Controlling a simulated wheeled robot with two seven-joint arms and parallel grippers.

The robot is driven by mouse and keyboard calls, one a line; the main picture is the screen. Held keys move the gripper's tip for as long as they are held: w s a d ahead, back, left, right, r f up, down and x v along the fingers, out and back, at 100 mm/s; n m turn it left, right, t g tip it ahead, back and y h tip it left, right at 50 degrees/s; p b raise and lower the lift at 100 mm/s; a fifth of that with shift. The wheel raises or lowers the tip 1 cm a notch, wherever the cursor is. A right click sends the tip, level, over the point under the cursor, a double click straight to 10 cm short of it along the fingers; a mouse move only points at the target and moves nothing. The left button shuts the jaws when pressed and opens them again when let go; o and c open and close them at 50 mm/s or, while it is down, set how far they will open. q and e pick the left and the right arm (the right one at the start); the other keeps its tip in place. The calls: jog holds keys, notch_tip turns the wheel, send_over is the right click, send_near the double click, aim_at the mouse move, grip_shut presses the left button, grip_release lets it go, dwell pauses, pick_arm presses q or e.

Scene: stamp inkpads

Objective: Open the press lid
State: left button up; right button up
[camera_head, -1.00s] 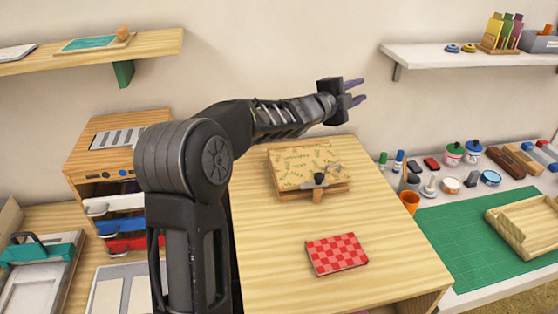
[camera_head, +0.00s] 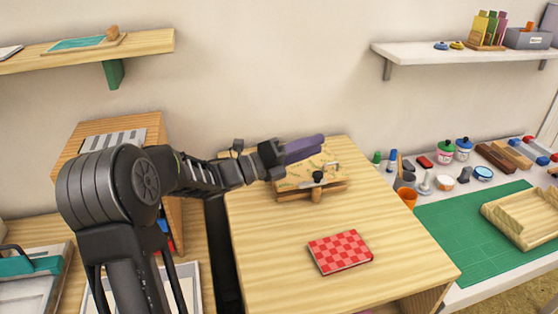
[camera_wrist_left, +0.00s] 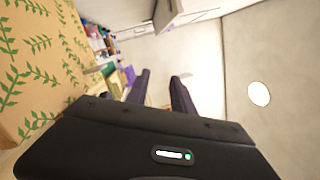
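The press (camera_head: 296,183) is a flat wooden block on the table, its lid (camera_head: 290,172) covered in tan paper with green leaf sprigs. A black knob (camera_head: 318,177) with a metal clasp sits at its front edge. The lid looks down, lying flat. My left gripper (camera_head: 318,145) is over the back part of the lid, its purple fingers pointing right and hiding part of it. In the left wrist view the fingers (camera_wrist_left: 161,76) stand apart with nothing between them, and the leaf-patterned lid (camera_wrist_left: 38,70) is close on the left. I cannot tell whether they touch. My right gripper is out of view.
A red checkered pad (camera_head: 340,252) lies on the wooden table (camera_head: 270,270) in front of the press. At right are a green mat (camera_head: 470,235), a wooden tray (camera_head: 522,218), an orange cup (camera_head: 408,197) and several small bottles.

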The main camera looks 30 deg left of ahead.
pick_arm(q)
jog(key=shift+n+t+y, duration=0.4)
jog(key=shift+n+y, duration=0.3)
jog(key=shift+y, duration=0.2)
jog(key=a+f, duration=0.1)
jog(key=s+a+f, duration=0.1)
jog(key=a, duration=0.1)
jog(key=s+a+f+b, duration=0.1)
jog(key=a, duration=0.1)
jog(key=shift+s+a+f, duration=0.15)
jog(key=shift+a+f, duration=0.05)
jog(key=shift+f, duration=0.1)
